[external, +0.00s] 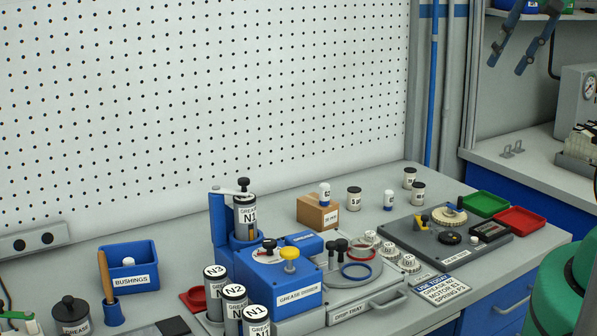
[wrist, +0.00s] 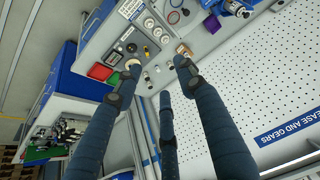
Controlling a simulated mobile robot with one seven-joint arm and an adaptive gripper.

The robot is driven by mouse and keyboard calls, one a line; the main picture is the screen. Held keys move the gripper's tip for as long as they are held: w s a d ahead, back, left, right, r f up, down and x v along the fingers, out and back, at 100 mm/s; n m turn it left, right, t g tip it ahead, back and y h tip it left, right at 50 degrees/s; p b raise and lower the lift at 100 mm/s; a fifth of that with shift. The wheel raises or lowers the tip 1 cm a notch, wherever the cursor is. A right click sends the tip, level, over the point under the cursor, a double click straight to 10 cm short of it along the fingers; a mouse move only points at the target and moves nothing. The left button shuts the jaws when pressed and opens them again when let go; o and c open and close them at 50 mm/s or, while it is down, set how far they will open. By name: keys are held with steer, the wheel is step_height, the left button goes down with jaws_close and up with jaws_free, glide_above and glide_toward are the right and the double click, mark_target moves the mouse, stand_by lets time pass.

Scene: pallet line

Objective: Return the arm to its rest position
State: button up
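My gripper (external: 508,58) shows at the top right of the external view, raised in front of the shelf and the side counter. Its dark blue fingers are spread apart with nothing between them. In the wrist view my gripper (wrist: 156,63) also has its long fingers wide apart and empty. The workbench lies beyond the fingertips there, and no finger appears to touch anything. Most of my arm is outside the external view.
The bench holds a blue grease dispenser (external: 287,288), a grey fixture plate (external: 408,244), green (external: 486,204) and red (external: 520,220) trays, and a blue bushings bin (external: 128,266). Several grease canisters (external: 235,307) stand at the front. A pegboard (external: 200,90) rises behind. A gauge unit (external: 578,92) stands right.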

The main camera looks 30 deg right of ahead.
stand_by(0.3)
step_height(320, 180, down, 12)
steer(key=b, duration=1.2)
steer(key=shift+r, duration=0.1)
